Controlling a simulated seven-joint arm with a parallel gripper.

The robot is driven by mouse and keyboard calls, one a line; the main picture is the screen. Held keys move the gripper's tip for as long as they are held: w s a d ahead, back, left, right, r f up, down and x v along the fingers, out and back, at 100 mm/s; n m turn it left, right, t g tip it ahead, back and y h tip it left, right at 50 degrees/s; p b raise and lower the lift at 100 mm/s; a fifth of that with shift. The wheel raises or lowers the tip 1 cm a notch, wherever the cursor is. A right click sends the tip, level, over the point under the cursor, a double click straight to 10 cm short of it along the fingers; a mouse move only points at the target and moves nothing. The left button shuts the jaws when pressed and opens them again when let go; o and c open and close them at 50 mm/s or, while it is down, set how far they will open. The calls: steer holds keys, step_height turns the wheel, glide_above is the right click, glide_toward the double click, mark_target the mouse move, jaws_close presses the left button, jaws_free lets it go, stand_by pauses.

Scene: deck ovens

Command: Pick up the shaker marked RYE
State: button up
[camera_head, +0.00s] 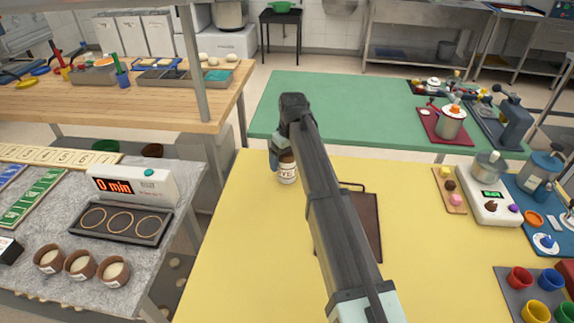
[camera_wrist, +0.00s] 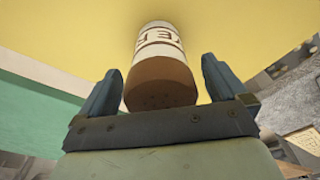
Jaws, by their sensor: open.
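The RYE shaker (camera_head: 287,174) stands on the yellow table near its far left part, with a white label and a brown top. My arm hides part of it in the head view, and only "YE" of its label shows. In the wrist view the shaker (camera_wrist: 160,77) lies between the two dark fingers, brown end toward my palm. My gripper (camera_wrist: 160,88) is open, with a finger on each side of the shaker and a visible gap to each. In the head view my gripper (camera_head: 279,158) is at the shaker's top, partly hidden by my arm.
A dark brown board (camera_head: 366,222) lies on the yellow table (camera_head: 235,250), partly behind my arm. A white scale (camera_head: 490,208) and coloured cups (camera_head: 519,277) stand at the right. The table left of the shaker is clear. A green table (camera_head: 345,100) lies beyond.

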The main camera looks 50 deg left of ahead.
step_height(320, 180, down, 2)
steer(key=shift+a+f, duration=0.1)
steer(key=shift+a, duration=0.05)
steer(key=c, duration=1.2)
